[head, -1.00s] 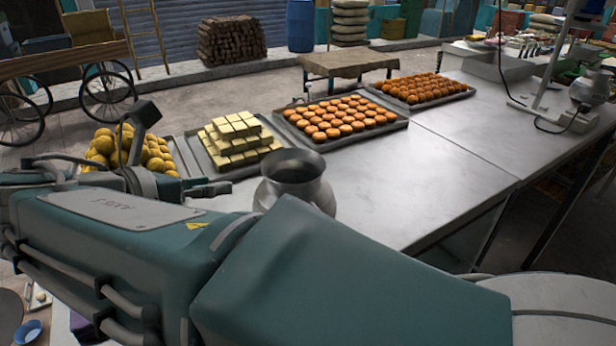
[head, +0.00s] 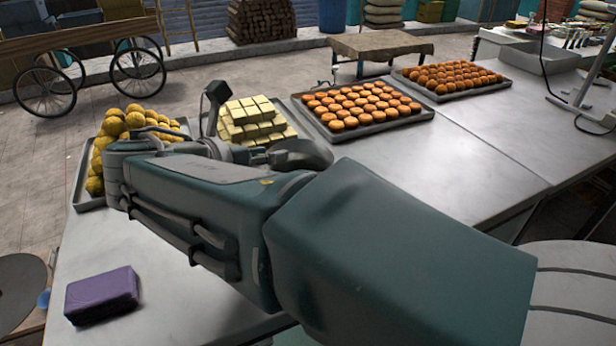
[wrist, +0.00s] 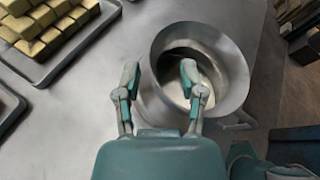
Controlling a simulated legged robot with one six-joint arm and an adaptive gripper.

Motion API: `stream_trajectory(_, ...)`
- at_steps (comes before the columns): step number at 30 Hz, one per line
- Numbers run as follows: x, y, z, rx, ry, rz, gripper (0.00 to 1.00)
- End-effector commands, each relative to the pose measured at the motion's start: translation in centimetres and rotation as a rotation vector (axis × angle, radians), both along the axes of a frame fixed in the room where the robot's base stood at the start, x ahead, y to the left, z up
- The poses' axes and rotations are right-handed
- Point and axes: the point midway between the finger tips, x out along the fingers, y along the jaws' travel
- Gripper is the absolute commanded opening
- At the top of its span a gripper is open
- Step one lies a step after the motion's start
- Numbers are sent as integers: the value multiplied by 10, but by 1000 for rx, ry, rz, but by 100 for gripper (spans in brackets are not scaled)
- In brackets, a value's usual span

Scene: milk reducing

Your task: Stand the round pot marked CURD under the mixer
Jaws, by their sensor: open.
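A round metal pot with a wide flared mouth (wrist: 235,75) stands on the steel table, with something pale inside. No CURD marking shows. In the head view only part of its rim (head: 308,152) shows behind my arm. My gripper (wrist: 160,70) is open at the pot's left side in the wrist view. Its right finger reaches over the mouth and its left finger is outside, with the near-left rim between them. I cannot tell whether either touches.
Trays of yellow balls (head: 110,130), pale blocks (head: 250,120), orange rounds (head: 360,108) and darker balls (head: 450,80) line the table's far edge. A purple block (head: 102,295) lies front left. The table right of the trays is clear (head: 470,140).

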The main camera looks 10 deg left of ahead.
Motion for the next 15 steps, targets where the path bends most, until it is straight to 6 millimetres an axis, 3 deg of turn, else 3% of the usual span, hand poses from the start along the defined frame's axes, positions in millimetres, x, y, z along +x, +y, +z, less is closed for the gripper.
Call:
stream_trajectory(6, 20, -10, -12, -4, 2, -1, 52)
stream_trajectory(13, 21, -10, -13, -4, 1, 1, 52)
stream_trajectory(14, 21, -11, -13, -4, 2, 1, 45)
stream_trajectory(15, 21, -11, -12, -2, 2, 1, 27)
